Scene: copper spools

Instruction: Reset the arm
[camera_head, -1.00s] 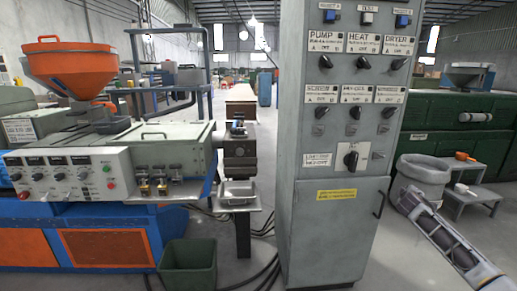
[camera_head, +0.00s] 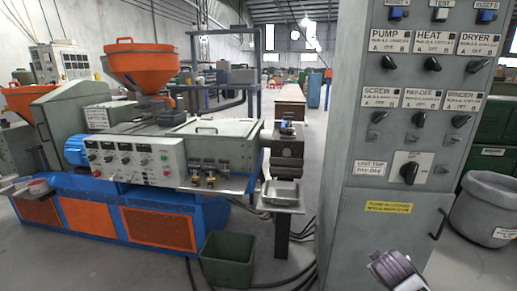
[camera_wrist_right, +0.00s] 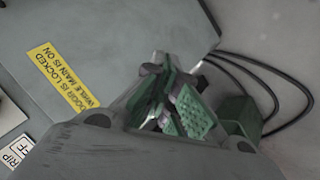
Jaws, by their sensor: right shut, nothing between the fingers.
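My right gripper (camera_wrist_right: 178,108) shows in the right wrist view with its green-padded fingers together and nothing between them. It hangs in front of the grey control cabinet, whose yellow warning label (camera_wrist_right: 62,77) is beside it in that view. In the head view a grey, ribbed part of my right arm (camera_head: 396,272) shows at the bottom edge, in front of the control cabinet (camera_head: 350,245). My left gripper is not in view.
The orange-hopper extruder (camera_head: 140,68) stands left on its blue base. A green bin (camera_head: 227,259) is on the floor before it. A metal pan (camera_head: 282,193) sits beside the extruder's outlet. A grey bin (camera_head: 487,210) stands right of the cabinet. Black cables cross the floor.

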